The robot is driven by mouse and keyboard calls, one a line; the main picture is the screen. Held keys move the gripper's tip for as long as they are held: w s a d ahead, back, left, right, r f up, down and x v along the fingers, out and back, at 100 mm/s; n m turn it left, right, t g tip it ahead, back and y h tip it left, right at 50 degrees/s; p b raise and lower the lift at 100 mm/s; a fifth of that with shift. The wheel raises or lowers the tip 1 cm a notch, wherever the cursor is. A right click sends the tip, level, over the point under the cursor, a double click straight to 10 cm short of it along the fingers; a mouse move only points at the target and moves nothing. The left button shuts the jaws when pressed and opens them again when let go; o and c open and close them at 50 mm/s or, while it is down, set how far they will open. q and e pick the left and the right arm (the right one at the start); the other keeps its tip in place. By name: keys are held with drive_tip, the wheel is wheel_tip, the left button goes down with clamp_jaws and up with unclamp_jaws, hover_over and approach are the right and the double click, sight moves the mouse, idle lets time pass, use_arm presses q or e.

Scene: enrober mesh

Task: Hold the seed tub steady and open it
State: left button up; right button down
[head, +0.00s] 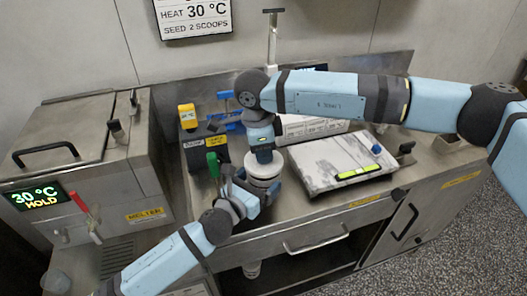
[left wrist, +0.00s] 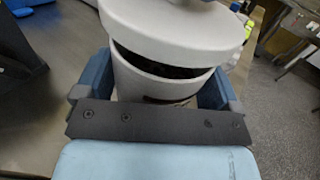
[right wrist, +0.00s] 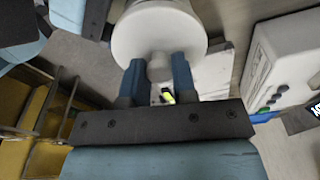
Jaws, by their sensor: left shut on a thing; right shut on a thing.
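The white seed tub (left wrist: 150,84) stands on the steel counter, and its body sits between the fingers of my left gripper (left wrist: 152,88), which is shut on it. The round white lid (left wrist: 175,35) is lifted a little and tilted over the tub. A dark gap shows between lid and rim in the left wrist view; the contents are hidden. My right gripper (right wrist: 158,78) is shut on the lid's knob (right wrist: 159,66) from above. In the head view the lid (head: 264,170) is right under my right gripper (head: 264,157), and my left gripper (head: 256,196) is low beside the tub.
A dark bin (head: 205,155) with a green-handled tool (head: 213,165) is at the left. The melter (head: 85,150) stands further left. Some bare counter shows in front of the pale machine.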

drive_tip(key=shift+r, duration=0.1)
drive_tip(key=shift+r, duration=1.95)
use_arm(q)
drive_tip(key=o, duration=1)
